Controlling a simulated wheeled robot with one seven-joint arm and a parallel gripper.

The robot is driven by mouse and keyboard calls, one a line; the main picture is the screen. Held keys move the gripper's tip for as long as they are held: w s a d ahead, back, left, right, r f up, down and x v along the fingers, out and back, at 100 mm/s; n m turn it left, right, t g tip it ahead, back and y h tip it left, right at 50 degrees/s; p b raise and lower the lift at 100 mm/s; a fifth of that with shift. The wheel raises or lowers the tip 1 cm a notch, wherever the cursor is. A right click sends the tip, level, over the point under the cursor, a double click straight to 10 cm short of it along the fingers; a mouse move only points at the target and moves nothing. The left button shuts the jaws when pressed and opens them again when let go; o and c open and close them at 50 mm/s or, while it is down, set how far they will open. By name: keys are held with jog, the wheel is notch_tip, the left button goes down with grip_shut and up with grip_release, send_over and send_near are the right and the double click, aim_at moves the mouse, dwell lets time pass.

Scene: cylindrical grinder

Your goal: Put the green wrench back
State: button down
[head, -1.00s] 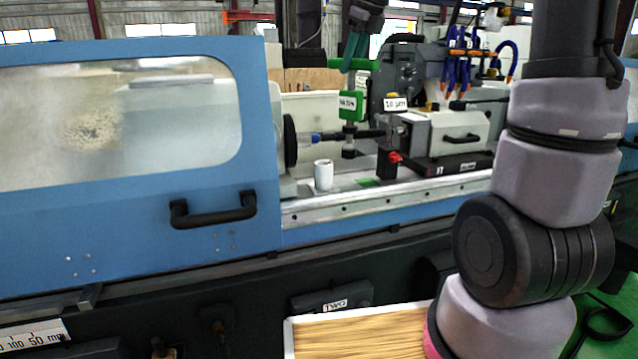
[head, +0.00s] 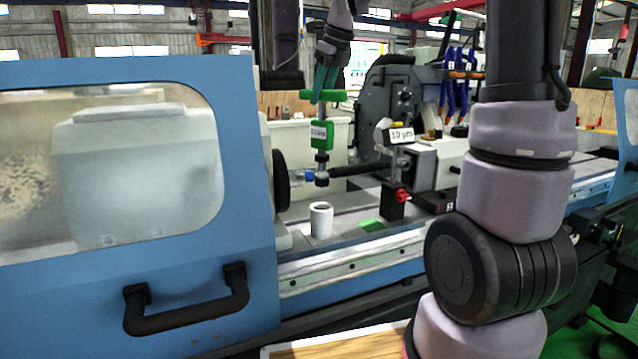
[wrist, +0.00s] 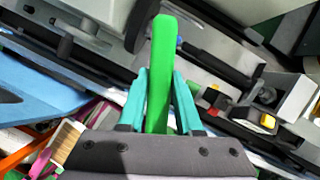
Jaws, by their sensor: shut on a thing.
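The green wrench (head: 322,135) hangs upright from my gripper (head: 325,86). It has a green crossbar handle, a labelled green block on its grey shaft and a dark lower end. My gripper's teal fingers are shut on the handle. In the wrist view the green handle (wrist: 160,70) lies between the fingers (wrist: 158,85), and the rest of the wrench is hidden. In the head view the lower end appears above a white open-topped cup (head: 321,220) on the machine table, with a visible gap. I cannot tell whether they line up in depth.
A grey-and-blue rod assembly (head: 355,169) passes by the wrench's lower end. A gauge stand with a red knob (head: 402,196) and a 10 µm label is to the right. A green patch (head: 370,225) lies right of the cup. The blue guard door (head: 150,270) is at left.

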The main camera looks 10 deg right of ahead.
aim_at(322, 154)
notch_tip(322, 154, down, 15)
jog(key=shift+f, duration=0.15)
dwell(0.4)
jog(key=c, duration=0.6)
grip_release()
jog(key=shift+f, duration=0.15)
